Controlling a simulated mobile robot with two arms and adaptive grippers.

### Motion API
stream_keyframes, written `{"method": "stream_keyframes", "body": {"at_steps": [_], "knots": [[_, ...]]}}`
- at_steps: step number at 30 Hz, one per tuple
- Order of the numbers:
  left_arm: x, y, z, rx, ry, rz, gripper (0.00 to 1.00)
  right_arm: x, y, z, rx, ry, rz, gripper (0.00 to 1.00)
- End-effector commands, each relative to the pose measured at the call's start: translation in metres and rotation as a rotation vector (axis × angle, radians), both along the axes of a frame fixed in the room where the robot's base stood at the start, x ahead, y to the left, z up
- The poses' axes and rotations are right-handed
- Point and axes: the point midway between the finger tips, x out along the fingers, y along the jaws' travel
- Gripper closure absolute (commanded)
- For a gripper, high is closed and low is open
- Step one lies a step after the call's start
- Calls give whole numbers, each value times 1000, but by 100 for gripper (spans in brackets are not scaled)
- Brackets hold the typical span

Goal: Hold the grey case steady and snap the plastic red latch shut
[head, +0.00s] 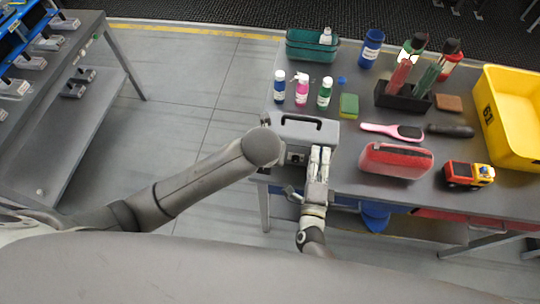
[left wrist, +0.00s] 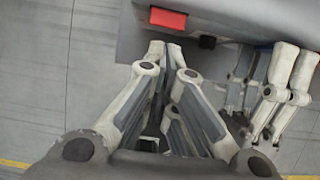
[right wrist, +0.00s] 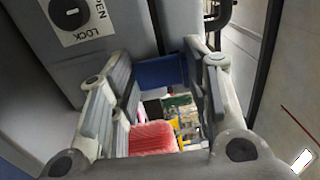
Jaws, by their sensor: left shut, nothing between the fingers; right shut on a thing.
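The grey case (head: 305,126) with a dark handle stands at the table's near left edge, partly covered by my arms. The red latch (left wrist: 168,18) shows on the case's side in the left wrist view. My left gripper (left wrist: 166,46) is shut and empty, its tips just short of the latch with a small gap in the picture. In the head view its fingers are hidden by my left arm. My right gripper (head: 320,151) is shut on the case at its near right side.
A yellow bin (head: 515,105) stands far right. Open floor lies left.

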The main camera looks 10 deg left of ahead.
Motion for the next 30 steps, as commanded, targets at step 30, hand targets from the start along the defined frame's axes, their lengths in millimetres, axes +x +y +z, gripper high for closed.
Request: {"method": "stream_keyframes", "body": {"at_steps": [30], "knots": [[-21,0,57,0,-8,0,100,1,0,2,1,-4,-1,100]]}}
